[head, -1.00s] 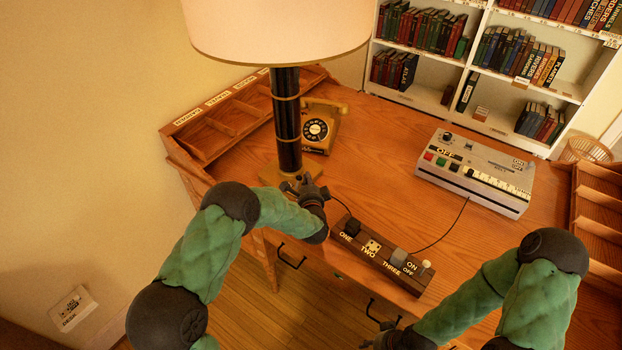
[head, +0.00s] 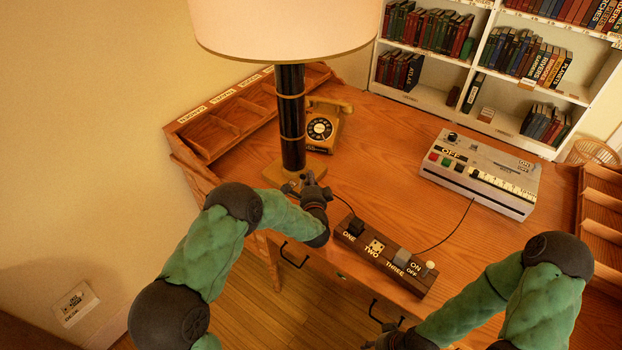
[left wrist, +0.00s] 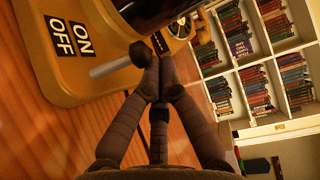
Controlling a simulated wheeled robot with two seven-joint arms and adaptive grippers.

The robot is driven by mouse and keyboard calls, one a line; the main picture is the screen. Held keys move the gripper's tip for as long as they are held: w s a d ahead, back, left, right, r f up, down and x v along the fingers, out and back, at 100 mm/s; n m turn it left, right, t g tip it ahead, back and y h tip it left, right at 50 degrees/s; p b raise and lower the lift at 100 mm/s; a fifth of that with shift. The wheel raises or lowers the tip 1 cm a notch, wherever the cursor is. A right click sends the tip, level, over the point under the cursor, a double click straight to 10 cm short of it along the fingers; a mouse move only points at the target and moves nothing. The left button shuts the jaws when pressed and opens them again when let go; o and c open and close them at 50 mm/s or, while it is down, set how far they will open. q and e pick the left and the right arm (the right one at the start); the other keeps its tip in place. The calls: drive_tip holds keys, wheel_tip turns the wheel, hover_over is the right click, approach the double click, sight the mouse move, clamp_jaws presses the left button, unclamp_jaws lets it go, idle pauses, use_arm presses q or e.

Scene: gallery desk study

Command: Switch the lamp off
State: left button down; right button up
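The lamp has a cream shade (head: 285,28), a dark column (head: 291,120) with brass bands and a brass base (head: 275,173) on the desk. In the left wrist view the base (left wrist: 70,85) carries an ON/OFF label (left wrist: 69,38) and a grey metal lever (left wrist: 112,67) sticking out beside it. My left gripper (head: 300,186) is at the front of the base. Its fingers (left wrist: 153,75) are drawn together, with nothing visible between them, close to the lever's tip; I cannot tell if they touch it. My right gripper (head: 388,338) is mostly cut off at the bottom edge.
A socket strip (head: 385,258) with plugs and its own ON/OFF switch lies at the desk's front edge. A rotary telephone (head: 325,125) stands behind the lamp, and a grey box (head: 478,175) marked OFF sits at right. The middle of the desk (head: 375,165) is clear.

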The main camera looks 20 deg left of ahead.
use_arm(q)
drive_tip(key=shift+s, duration=0.15)
drive_tip(key=shift+a+r, duration=0.1)
drive_tip(key=shift+s+a+r, duration=0.15)
drive_tip(key=shift+s+r, duration=0.05)
drive_tip(key=shift+s, duration=0.3)
drive_tip(key=shift+s+a+f+n+t+y+b, duration=0.15)
drive_tip(key=shift+s+n+t+y+b, duration=0.15)
drive_tip(key=shift+s+n+t+b, duration=0.25)
drive_tip(key=shift+s+a+r, duration=0.15)
drive_tip(key=shift+s+r, duration=0.05)
drive_tip(key=shift+r, duration=0.05)
drive_tip(key=v, duration=1.2)
drive_tip(key=shift+f, duration=0.1)
